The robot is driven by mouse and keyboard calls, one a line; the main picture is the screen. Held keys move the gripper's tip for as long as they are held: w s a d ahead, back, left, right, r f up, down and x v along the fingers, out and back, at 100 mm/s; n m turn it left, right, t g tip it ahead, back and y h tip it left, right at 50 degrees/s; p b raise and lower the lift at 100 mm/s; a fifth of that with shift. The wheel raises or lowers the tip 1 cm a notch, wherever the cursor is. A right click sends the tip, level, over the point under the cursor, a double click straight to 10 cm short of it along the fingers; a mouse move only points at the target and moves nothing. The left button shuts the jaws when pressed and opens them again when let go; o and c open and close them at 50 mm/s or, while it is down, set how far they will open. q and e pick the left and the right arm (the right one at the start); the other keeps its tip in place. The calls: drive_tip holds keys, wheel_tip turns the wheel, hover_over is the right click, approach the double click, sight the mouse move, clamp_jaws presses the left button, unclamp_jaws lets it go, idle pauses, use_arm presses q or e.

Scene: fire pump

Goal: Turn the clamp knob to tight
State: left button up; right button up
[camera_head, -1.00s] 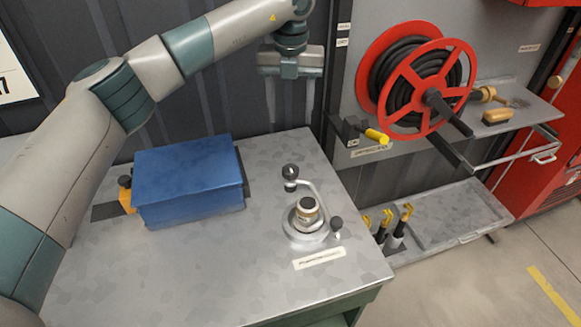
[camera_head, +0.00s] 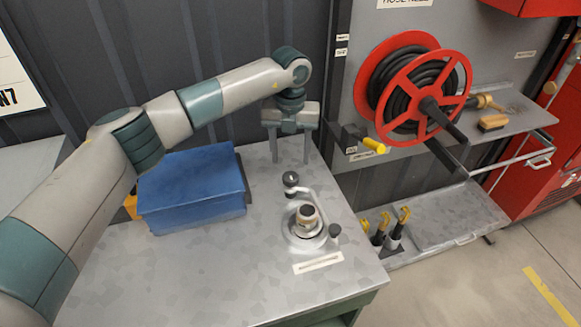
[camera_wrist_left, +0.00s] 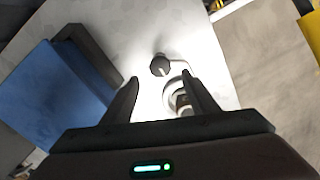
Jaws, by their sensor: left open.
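The dark round clamp knob (camera_head: 291,178) stands at the back of a silver clamp (camera_head: 324,200) on the metal bench top. It also shows in the left wrist view (camera_wrist_left: 160,66), between and just beyond the fingertips. A dark-topped round fitting (camera_head: 307,214) sits in the clamp's round base. A second, smaller dark knob (camera_head: 334,230) is at the clamp's front right. My left gripper (camera_head: 290,160) is open, empty and pointing down, with its fingertips a little above the clamp knob. The exact gap cannot be told. My right gripper is out of view.
A blue box (camera_head: 190,185) sits left of the clamp on the bench (camera_head: 215,275). A red hose reel (camera_head: 415,95) and a yellow-ended handle (camera_head: 373,146) are on the wall panel at right. Yellow-topped tools (camera_head: 395,230) stand beside the bench. The bench front is clear.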

sight(290, 176)
use_arm(q)
wheel_tip(290, 176, down, 7)
drive_tip(key=shift+f+p, duration=0.2)
drive_tip(key=shift+p, duration=1)
drive_tip(key=shift+c, duration=0.6)
drive_tip(key=c, duration=0.9)
